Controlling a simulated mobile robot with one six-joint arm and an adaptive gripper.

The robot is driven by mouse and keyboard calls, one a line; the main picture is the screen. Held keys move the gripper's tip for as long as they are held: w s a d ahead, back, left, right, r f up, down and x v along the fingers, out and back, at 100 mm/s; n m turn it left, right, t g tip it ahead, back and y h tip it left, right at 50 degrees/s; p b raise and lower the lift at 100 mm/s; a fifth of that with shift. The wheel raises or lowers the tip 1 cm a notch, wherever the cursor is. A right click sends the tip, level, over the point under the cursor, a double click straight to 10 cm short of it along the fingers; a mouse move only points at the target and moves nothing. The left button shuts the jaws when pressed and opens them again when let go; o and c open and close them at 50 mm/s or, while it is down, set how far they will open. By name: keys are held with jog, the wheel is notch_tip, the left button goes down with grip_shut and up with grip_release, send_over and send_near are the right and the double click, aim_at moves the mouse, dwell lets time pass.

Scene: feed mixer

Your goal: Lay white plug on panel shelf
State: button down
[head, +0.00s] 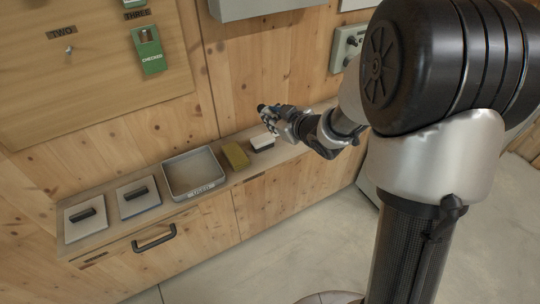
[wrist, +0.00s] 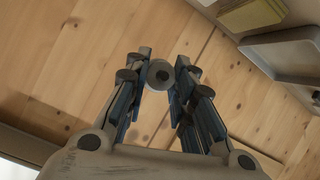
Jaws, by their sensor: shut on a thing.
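My gripper (head: 268,115) is above the right part of the wooden panel shelf (head: 240,173), near the plank wall. In the wrist view my gripper (wrist: 160,80) has its fingertips closed on a round, pale grey piece (wrist: 160,73) with a dark centre. It appears to be the white plug, seen end-on; its length is hidden. In the head view the fingers largely hide it. The held piece appears to be clear of the shelf.
Below my gripper is a white block with a black top (head: 262,143). Left of it are a yellow block (head: 235,155), a grey tray (head: 188,158), and two pale plates with black handles (head: 138,195) (head: 86,214). A labelled board (head: 85,60) hangs above.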

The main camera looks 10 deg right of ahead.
notch_tip(320, 180, down, 13)
jog(key=b, duration=0.4)
jog(key=shift+a+r, duration=0.1)
jog(key=shift+r, duration=0.05)
jog(key=shift+f+b, duration=0.2)
jog(key=shift+b, duration=0.1)
jog(key=c, duration=1.4)
grip_release()
jog(key=shift+o, duration=0.2)
